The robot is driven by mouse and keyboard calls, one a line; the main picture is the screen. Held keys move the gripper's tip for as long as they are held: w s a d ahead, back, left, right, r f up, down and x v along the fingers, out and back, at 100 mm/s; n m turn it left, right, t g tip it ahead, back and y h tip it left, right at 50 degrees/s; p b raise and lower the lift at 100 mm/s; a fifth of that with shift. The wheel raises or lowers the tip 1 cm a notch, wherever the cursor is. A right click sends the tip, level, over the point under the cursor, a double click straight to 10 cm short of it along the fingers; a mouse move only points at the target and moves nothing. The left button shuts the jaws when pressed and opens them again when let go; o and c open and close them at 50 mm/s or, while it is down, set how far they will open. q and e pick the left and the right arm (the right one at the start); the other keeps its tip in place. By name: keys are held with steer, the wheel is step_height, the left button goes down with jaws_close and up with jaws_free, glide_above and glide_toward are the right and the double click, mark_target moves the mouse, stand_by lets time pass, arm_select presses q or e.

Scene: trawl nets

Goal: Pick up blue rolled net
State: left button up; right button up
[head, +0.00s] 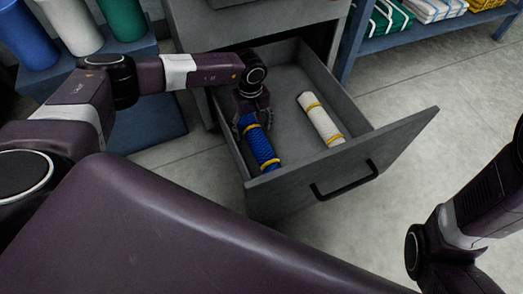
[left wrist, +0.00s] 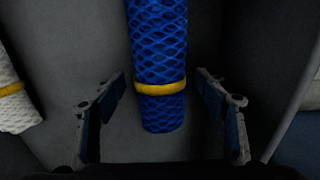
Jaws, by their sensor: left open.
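The blue rolled net (head: 261,147) lies in the open grey drawer (head: 352,150) along its left side, with yellow bands around it. In the left wrist view the blue net (left wrist: 158,45) runs down from the top edge, and its near end lies between the fingers. My left gripper (head: 250,118) is over the net's far end in the head view. In the left wrist view the left gripper (left wrist: 162,112) is open, one finger on each side of the net, with a gap on both sides. My right arm shows at the right edge; its gripper is out of frame.
A white rolled net (head: 321,119) with yellow bands lies in the drawer's right part. The drawer walls stand close around the nets. A blue shelf (head: 415,35) with folded nets is at the upper right. Blue, white and green rolls stand at the upper left.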

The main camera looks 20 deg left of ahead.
arm_select(q)
steer(key=shift+f, duration=0.35)
steer(key=c, duration=1.7)
steer(key=shift+r, duration=0.1)
steer(key=shift+c, duration=0.3)
steer(key=shift+r, duration=0.1)
